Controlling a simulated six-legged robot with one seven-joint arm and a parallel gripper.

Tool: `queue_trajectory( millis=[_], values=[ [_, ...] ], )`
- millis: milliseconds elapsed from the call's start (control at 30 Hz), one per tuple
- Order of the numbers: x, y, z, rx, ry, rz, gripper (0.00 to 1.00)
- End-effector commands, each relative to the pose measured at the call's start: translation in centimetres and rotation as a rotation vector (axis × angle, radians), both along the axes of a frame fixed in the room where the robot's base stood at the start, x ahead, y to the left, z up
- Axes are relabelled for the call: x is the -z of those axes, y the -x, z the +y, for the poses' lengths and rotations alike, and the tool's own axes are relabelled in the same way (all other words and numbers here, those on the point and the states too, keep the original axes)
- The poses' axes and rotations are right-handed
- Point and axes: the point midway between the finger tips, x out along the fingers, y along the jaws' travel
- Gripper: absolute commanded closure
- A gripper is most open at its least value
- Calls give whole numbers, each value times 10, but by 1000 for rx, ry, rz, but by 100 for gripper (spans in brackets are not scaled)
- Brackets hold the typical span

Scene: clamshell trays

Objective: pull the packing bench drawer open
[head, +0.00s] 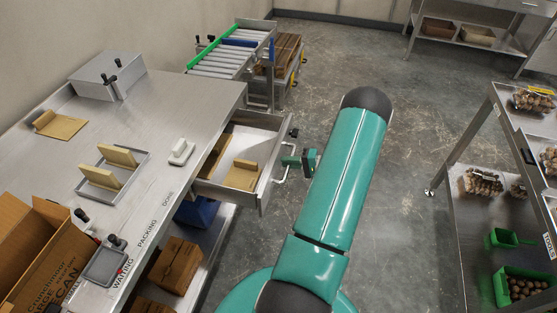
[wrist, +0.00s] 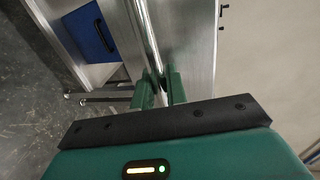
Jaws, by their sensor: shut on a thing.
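The packing bench drawer (head: 258,198) stands pulled out from the steel packing bench (head: 190,100). Envelopes or cardboard pieces (head: 243,175) lie inside it. My gripper (head: 286,164) is at the drawer's front, partly hidden by my arm in the head view. In the wrist view my gripper (wrist: 160,92) has its two green fingers around the drawer's bar handle (wrist: 150,38), shut on it. The steel drawer front (wrist: 192,50) is right beside the fingers.
A roller conveyor (head: 225,58) stands behind the bench. A shelf rack (head: 470,150) with bagged goods and green bins stands at the right. Boxes (head: 176,265) and a blue bin (head: 197,210) sit under the bench. The concrete floor (head: 400,165) between bench and rack is clear.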

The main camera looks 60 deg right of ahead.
Motion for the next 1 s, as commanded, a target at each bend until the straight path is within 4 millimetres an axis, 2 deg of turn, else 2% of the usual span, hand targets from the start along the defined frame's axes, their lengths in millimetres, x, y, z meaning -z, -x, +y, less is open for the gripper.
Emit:
queue_trajectory(
  millis=[467,500,833,1000],
  values=[
    [-1,5,-3,2,2,-1,100],
    [-1,6,-3,2,3,0,79],
    [-1,8,-4,2,1,0,79],
    [-5,26,-11,4,2,0,79]
  ],
)
